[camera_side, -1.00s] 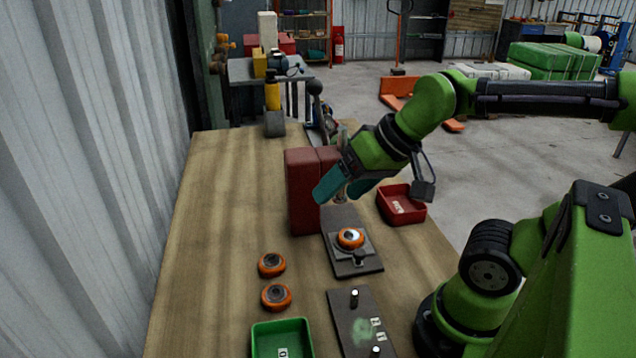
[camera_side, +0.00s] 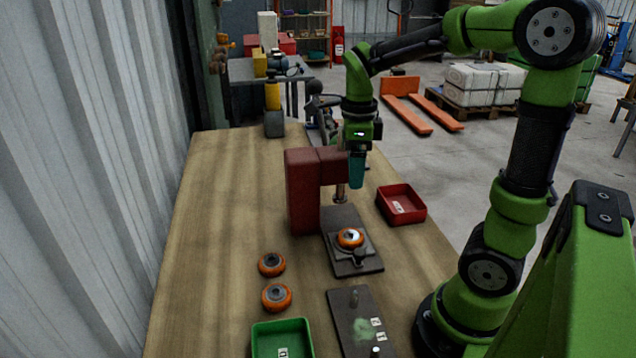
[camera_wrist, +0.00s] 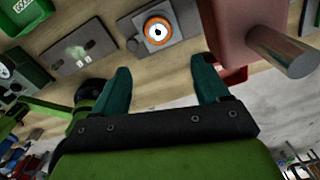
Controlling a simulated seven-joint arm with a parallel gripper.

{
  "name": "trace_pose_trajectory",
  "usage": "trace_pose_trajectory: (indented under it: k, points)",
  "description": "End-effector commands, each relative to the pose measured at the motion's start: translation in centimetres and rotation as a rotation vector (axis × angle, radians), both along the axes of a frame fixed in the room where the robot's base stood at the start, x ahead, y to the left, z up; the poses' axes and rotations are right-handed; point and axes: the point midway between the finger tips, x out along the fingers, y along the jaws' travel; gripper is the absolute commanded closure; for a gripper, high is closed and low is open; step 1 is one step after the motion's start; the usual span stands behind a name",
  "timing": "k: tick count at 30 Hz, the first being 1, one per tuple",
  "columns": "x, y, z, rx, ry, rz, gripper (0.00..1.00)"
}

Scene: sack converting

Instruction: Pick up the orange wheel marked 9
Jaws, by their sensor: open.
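Three orange wheels show in the side view. One wheel (camera_side: 350,237) sits on the grey plate of a fixture (camera_side: 357,265) under the red press; it also shows in the wrist view (camera_wrist: 158,30). Two more, a farther wheel (camera_side: 271,264) and a nearer wheel (camera_side: 277,297), lie on the wooden table to the left. I cannot read a 9 on any of them. My gripper (camera_side: 357,170) points down beside the press head, above and behind the fixture. In the wrist view my gripper (camera_wrist: 161,80) has its teal fingers wide apart with nothing between them.
The red press (camera_side: 303,190) stands close to my gripper, with its metal ram (camera_side: 341,188) hanging down. A red bin (camera_side: 402,205) is to the right. A green bin (camera_side: 281,340) and a dark plate with pegs (camera_side: 354,325) are at the front. The table's left side is clear.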

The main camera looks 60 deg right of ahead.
Motion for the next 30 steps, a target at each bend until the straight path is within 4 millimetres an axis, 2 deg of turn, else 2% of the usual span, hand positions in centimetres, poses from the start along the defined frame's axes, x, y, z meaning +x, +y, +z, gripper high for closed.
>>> trace_pose_trajectory:
  k: [5, 15, 18, 25, 30]
  points:
    - [-0.1, 0.1, -2.3, 0.003, 0.007, -0.018, 0.26]
    - [-0.1, 0.1, -9.5, 0.002, 0.006, -0.015, 0.26]
    - [-0.1, 0.1, -10.8, 0.002, 0.004, -0.014, 0.26]
    - [-0.1, 0.2, -12.4, 0.002, 0.002, -0.015, 0.26]
    - [-0.3, 0.4, -15.1, 0.003, 0.005, -0.016, 0.26]
